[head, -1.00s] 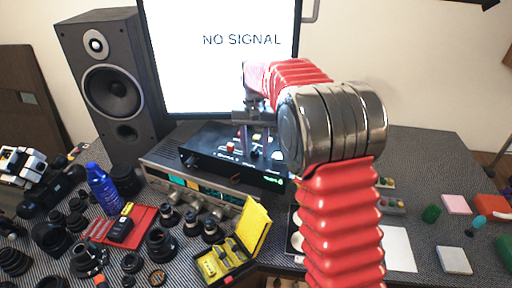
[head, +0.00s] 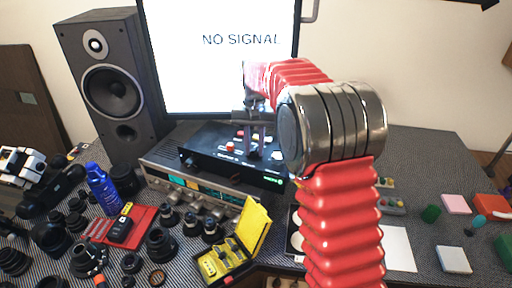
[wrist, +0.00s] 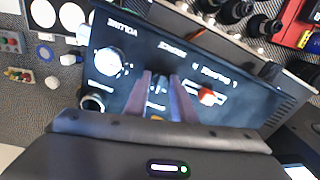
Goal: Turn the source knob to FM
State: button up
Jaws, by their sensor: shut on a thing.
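A black control box (head: 205,152) with knobs on its top panel stands in the middle of the head view. In the wrist view its panel (wrist: 132,42) shows upside-down VOLUME and SOURCE lettering. The source knob (wrist: 158,89) is small and mostly hidden between my fingers. My gripper (wrist: 161,97) points down at the panel and is shut on this knob; in the head view my gripper (head: 255,152) partly hides the panel. The knob's setting is too unclear to read. A white volume knob (wrist: 108,62) and a red switch (wrist: 207,97) lie on either side of my fingers.
The box rests on a silver receiver (head: 160,178). A screen (head: 215,75) reading NO SIGNAL and a speaker (head: 112,85) stand behind. Lenses, a blue bottle (head: 103,190) and an open yellow case (head: 245,240) crowd the front left.

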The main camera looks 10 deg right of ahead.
aim_at(254, 148)
jog(key=shift+d+n, duration=0.1)
jog(key=shift+n, duration=0.3)
jog(key=n, duration=0.3)
jog(key=shift+n, duration=2.1)
jog(key=o, duration=1.1)
jog(key=shift+c, duration=0.2)
notch_tip(254, 148, up, 14)
jog(key=shift+f, duration=0.15)
